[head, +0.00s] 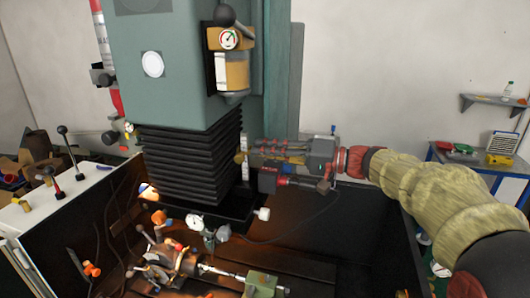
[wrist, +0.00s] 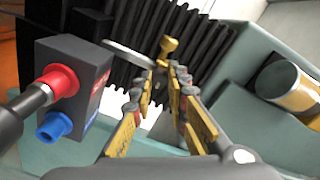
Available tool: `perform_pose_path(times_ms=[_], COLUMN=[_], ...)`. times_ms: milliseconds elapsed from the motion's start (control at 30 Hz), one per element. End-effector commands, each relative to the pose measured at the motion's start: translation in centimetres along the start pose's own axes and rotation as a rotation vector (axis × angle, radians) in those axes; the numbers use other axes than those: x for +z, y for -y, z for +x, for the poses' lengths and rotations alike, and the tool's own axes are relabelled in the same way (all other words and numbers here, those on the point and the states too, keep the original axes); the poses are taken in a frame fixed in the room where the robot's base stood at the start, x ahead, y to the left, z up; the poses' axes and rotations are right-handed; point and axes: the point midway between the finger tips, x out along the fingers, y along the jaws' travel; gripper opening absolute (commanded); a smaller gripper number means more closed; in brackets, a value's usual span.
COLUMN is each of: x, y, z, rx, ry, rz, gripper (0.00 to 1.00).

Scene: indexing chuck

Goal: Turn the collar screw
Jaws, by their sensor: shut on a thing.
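The collar screw, a small brass-coloured piece with a wider head, shows in the wrist view (wrist: 168,47) at the fingertips, in front of black pleated bellows. In the head view it is a small brass spot (head: 239,158) at the right side of the bellows. My gripper (head: 248,156) reaches in from the right, level with it. In the wrist view my gripper's (wrist: 163,70) yellow-padded fingers converge on the screw and are shut on it. The exact contact is small and partly hidden by the fingertips.
The black bellows (head: 190,165) hang under a green machine column (head: 165,65). A dark box (wrist: 75,85) with red and blue fittings is close left of my fingers in the wrist view. A gauge (head: 195,221) and clamped parts stand on the machine bed below. A blue table (head: 470,165) is at right.

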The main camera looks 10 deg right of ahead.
Motion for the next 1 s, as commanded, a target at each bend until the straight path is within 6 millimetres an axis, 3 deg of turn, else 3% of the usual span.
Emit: perform_pose_path(times_ms=[1000], x=[-0.34], y=[0.27], z=[-0.03], rx=[0.008], ry=[0.039], rz=[0.967], gripper=[0.00])
